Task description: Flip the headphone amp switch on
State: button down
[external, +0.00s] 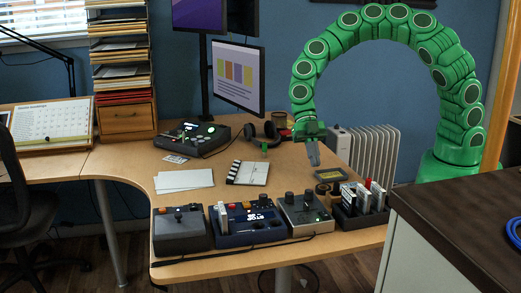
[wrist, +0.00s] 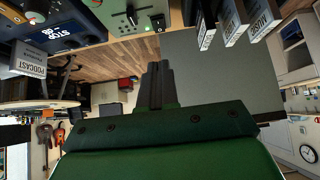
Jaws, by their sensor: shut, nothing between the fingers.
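A light grey box with knobs and a small green light (external: 305,216) stands near the desk's front edge; it looks like the headphone amp, but I read no label. I cannot tell the switch's position. My gripper (external: 314,157) points down above the right side of the desk, behind the grey box and apart from it. Its fingers are together and empty in the wrist view (wrist: 157,78).
A blue box with a display (external: 249,222) stands left of the grey box, and a dark grey box (external: 180,232) farther left. A black rack (external: 350,215) with upright cards stands right. A clapperboard (external: 253,173) lies behind. A mixer (external: 193,138) and headphones (external: 262,133) are farther back.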

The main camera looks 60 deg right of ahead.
jog(key=shift+v, duration=0.75)
jog(key=shift+d, duration=0.1)
jog(key=s+d+r+m+t+h, duration=0.1)
jog(key=s+d+r+m, duration=0.35)
jog(key=d+r, duration=0.3)
jog(key=s+d+r+m+t+h, duration=0.1)
jog(key=s+d+r+m, duration=0.2)
jog(key=d+r+m, duration=0.5)
jog(key=s+d+m+t+h, duration=0.1)
jog(key=s+d+m+h, duration=0.1)
jog(key=s+d+m, duration=0.5)
jog(key=s+d+m+t+h, duration=0.1)
jog(key=s+d+m, duration=0.6)
jog(key=d, duration=0.6)
jog(key=shift+s+d+h, duration=0.3)
jog(key=shift+s+h, duration=0.1)
jog(key=shift+s, duration=0.8)
jog(key=shift+r+m, duration=0.15)
jog(key=shift+m, duration=0.1)
